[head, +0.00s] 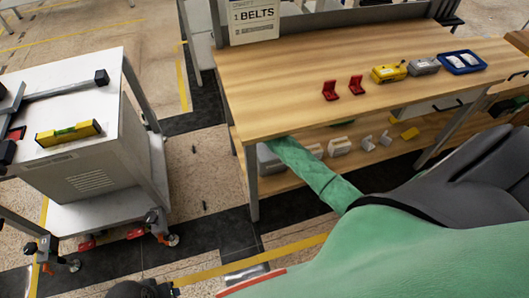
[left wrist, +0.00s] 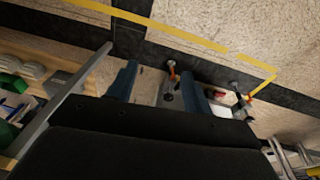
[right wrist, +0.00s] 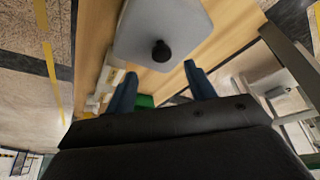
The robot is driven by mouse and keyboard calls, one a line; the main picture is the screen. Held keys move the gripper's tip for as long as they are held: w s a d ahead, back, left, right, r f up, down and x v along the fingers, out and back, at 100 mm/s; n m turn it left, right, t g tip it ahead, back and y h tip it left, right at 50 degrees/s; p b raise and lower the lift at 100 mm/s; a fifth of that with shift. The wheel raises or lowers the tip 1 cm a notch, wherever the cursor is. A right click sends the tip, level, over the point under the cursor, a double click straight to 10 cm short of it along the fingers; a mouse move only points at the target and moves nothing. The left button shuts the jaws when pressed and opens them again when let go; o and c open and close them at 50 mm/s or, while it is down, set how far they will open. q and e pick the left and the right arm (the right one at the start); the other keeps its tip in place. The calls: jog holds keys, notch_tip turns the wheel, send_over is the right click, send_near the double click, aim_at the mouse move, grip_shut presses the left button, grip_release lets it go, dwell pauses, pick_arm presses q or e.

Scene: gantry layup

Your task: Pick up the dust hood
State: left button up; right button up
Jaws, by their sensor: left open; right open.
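A light grey rounded panel with a black knob (right wrist: 185,20) fills the upper middle of the right wrist view; it may be the dust hood, but I cannot tell for sure. My right gripper (right wrist: 160,78) is open, its two blue-grey fingers apart and empty, below the panel in that view. My left gripper (left wrist: 160,80) is open and empty, with the floor and the feet of a cart beyond its fingers. I cannot make out either gripper in the head view, where a large green and grey shape covers the lower right.
A wooden workbench (head: 290,95) carries red brackets (head: 356,84), a yellow device (head: 388,73), a grey device (head: 424,65) and a blue tray (head: 483,67). White and grey pieces lie on its lower shelf. A white cart (head: 75,95) with a yellow level (head: 68,133) stands left. Floor lies between.

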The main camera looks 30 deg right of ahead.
aim_at(270, 153)
jog(key=shift+x, duration=0.8)
jog(key=x, duration=0.5)
jog(key=shift+w+a+f+p, duration=0.15)
jog(key=shift+f+p, duration=0.1)
jog(key=shift+p, duration=0.15)
jog(key=shift+f, duration=0.35)
jog(key=c, duration=1)
grip_shut()
pick_arm(q)
jog(key=f, duration=0.3)
jog(key=shift+w+f, duration=0.15)
jog(key=shift+w, duration=0.15)
